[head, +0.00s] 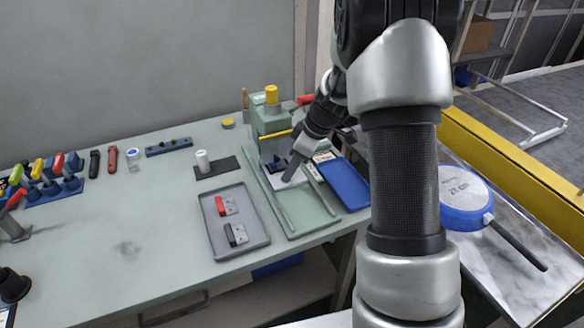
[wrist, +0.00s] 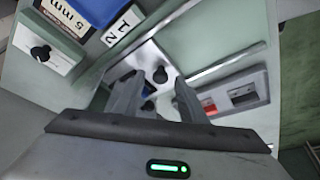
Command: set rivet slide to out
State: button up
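The rivet slide, a light plate (head: 283,182), lies between two rails of a green track (head: 306,222) at the press end of the track. In the wrist view the plate (wrist: 150,58) carries a black knob (wrist: 160,75). The green press (head: 268,118) with a yellow cap stands behind it. My gripper (head: 290,176) is low over the plate, and the arm hides part of the area. In the wrist view my gripper (wrist: 155,88) has its fingers apart, with the knob showing between and beyond them. Contact cannot be told.
A grey tray (head: 250,244) with red and black parts lies left of the track, a blue tray (head: 345,183) right of it. A white cylinder (head: 203,160) stands on a dark plate farther left.

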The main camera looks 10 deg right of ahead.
jog(key=shift+a+f, duration=0.1)
jog(key=shift+f, duration=0.1)
grip_shut()
jog(key=shift+s+f+b, duration=0.1)
jog(key=shift+s+b, duration=0.15)
jog(key=shift+b, duration=0.1)
jog(key=s+d+b, duration=0.1)
jog(key=s+b, duration=0.1)
jog(key=s, duration=0.2)
jog(key=s+d+b, duration=0.1)
jog(key=s+b, duration=0.1)
jog(key=s, duration=0.2)
jog(key=s+b, duration=0.3)
jog(key=s, duration=0.2)
jog(key=shift+d, duration=0.4)
grip_release()
jog(key=shift+s, duration=0.1)
